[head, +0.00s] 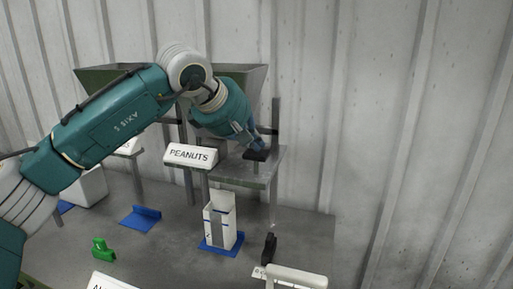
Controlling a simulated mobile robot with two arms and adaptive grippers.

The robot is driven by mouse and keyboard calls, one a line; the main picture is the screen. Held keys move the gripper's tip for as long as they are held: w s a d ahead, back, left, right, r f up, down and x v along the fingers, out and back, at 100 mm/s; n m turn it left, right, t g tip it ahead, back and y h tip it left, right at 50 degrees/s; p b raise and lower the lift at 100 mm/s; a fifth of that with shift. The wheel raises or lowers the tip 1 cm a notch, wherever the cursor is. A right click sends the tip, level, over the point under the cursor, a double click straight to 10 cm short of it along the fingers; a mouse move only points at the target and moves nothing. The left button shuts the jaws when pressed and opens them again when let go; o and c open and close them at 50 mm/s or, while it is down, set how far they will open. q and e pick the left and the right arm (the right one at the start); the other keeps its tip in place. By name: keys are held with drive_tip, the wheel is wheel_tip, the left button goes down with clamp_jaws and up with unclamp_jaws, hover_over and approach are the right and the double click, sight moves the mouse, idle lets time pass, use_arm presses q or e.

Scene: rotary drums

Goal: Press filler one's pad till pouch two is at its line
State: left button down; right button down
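My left gripper (256,148) reaches in from the left, fingers pointing down at a black pad (257,156) on a grey shelf beside the PEANUTS sign (191,155). The fingertips are at or just above the pad; I cannot tell contact. The fingers look close together, but their gap is not clear. A tall white pouch (226,233) with blue marks and a grey strip down its front stands upright on a blue base below the shelf. Its fill level cannot be made out. No label shows which pouch is number two. My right gripper is not in view.
Another white container (91,187) stands at the left, partly behind my arm. An empty blue base (141,217) and a green object (103,250) are on the table. A white-and-black device (297,277) is at the bottom. Green hoppers (245,76) stand behind my arm.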

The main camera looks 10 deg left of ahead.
sight(255, 153)
use_arm(q)
drive_tip(key=shift+r, duration=0.6)
wheel_tip(255, 153, up, 5)
drive_tip(key=p, duration=0.4)
idle(0.5)
